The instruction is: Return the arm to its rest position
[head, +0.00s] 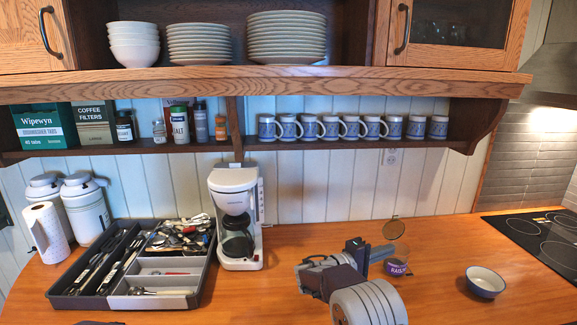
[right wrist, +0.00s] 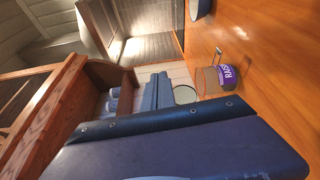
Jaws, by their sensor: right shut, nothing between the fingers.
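My right gripper (head: 382,253) is shut and empty above the right half of the wooden counter. Its arm comes up from the bottom edge, and the fingers point right, in front of the raisin tin. In the right wrist view the blue-grey fingers (right wrist: 157,91) lie together beyond the dark gripper body, with nothing between them. The tin also shows in the right wrist view (right wrist: 228,76). My left gripper is not clearly in view.
A grey utensil tray (head: 205,262) with cutlery lies at the left, beside a white coffee maker (head: 238,262). A blue-rimmed bowl (head: 485,283) and a black cooktop (head: 540,240) are at the right. A wooden shelf (head: 300,80) overhangs the counter. The counter's front right is clear.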

